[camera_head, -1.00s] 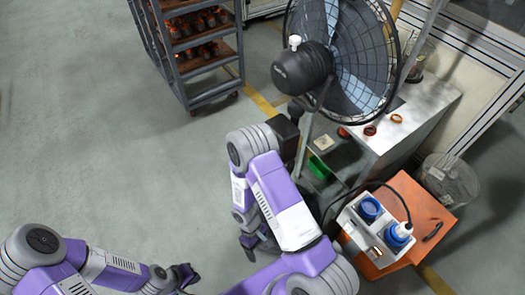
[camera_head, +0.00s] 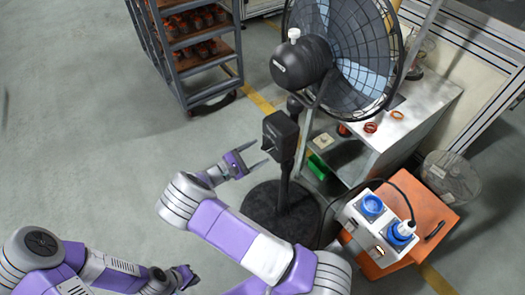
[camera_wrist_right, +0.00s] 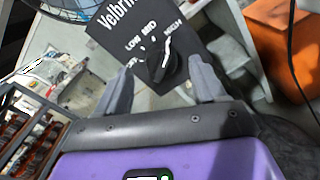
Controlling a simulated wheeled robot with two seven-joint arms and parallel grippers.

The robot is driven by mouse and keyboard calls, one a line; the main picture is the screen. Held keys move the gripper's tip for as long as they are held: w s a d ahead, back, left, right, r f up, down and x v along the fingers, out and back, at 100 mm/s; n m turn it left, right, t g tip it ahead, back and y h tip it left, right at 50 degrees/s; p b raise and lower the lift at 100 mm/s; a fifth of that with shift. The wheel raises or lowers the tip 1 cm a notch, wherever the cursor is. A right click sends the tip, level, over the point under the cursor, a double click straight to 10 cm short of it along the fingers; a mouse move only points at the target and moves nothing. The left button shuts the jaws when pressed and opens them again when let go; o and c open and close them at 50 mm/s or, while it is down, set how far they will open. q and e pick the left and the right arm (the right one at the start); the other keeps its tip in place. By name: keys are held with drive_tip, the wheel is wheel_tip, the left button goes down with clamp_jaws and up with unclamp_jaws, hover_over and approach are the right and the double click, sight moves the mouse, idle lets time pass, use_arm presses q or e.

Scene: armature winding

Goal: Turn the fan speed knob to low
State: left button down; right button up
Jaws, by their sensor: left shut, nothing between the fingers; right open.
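The black fan control box (camera_head: 280,132) is on the fan's stand in the head view. In the right wrist view its panel (camera_wrist_right: 118,22) reads LOW, MID and HIGH above a dark speed knob (camera_wrist_right: 160,66). The white line on the knob points up, closer to HIGH than to LOW. My right gripper (camera_head: 258,157) faces the box, open and empty. In the wrist view its fingers (camera_wrist_right: 161,67) are spread on either side of the knob, with visible gaps to it. My left gripper (camera_head: 188,278) is shut and empty at the lower left, far from the fan.
The large fan head (camera_head: 345,55) is above the box, and its round black base (camera_head: 281,210) is on the floor. A metal cabinet (camera_head: 405,125) and an orange platform with a socket box (camera_head: 372,217) stand to the right. A wheeled rack (camera_head: 190,60) is behind. The left floor is clear.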

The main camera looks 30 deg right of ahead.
sight(267, 148)
drive_tip(key=shift+d, duration=1.45)
drive_tip(key=c, duration=1)
